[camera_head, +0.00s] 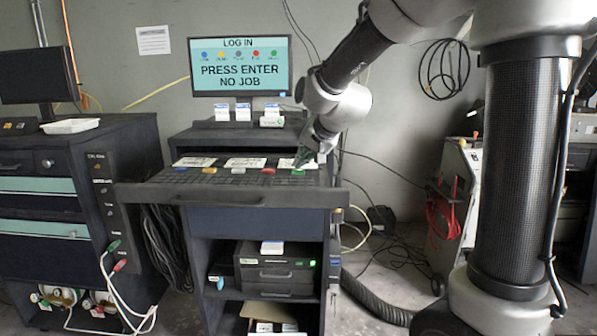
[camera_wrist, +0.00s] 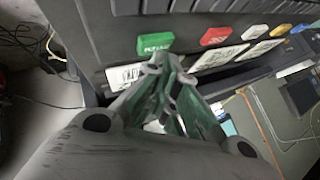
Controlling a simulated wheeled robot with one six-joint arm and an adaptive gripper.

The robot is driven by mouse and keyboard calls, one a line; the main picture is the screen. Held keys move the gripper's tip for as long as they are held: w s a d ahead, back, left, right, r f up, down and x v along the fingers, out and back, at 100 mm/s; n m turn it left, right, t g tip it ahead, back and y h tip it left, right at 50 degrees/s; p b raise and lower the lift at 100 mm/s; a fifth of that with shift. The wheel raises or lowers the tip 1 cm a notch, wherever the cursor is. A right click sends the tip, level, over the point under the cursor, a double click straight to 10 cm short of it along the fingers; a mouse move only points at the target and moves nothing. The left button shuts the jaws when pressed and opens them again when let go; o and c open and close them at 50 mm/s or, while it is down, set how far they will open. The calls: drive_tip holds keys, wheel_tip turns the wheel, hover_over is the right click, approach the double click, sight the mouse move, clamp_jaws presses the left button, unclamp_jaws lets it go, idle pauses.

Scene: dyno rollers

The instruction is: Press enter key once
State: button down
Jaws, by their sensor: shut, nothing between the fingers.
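The monitor (camera_head: 240,68) in the head view reads "LOG IN" and "PRESS ENTER NO JOB". Below it, a wide dark keyboard tray (camera_head: 150,195) carries dark keys and a row of coloured keys. The green key (camera_head: 299,172) is at the right end of that row. It also shows in the wrist view (camera_wrist: 155,44), with lettering too blurred to read. I cannot tell for certain which key is enter. My gripper (camera_head: 303,160) has its green fingers closed and empty. In the wrist view its fingertips (camera_wrist: 168,62) appear just beside the green key; contact is not clear.
White label cards (camera_head: 245,162) lie behind the keys. Small boxes (camera_head: 243,112) stand below the monitor. A second cabinet (camera_head: 75,165) stands at left.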

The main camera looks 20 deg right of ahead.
drive_tip(key=shift+f, duration=0.35)
idle(0.5)
drive_tip(key=shift+r, duration=0.85)
drive_tip(key=shift+r, duration=2.5)
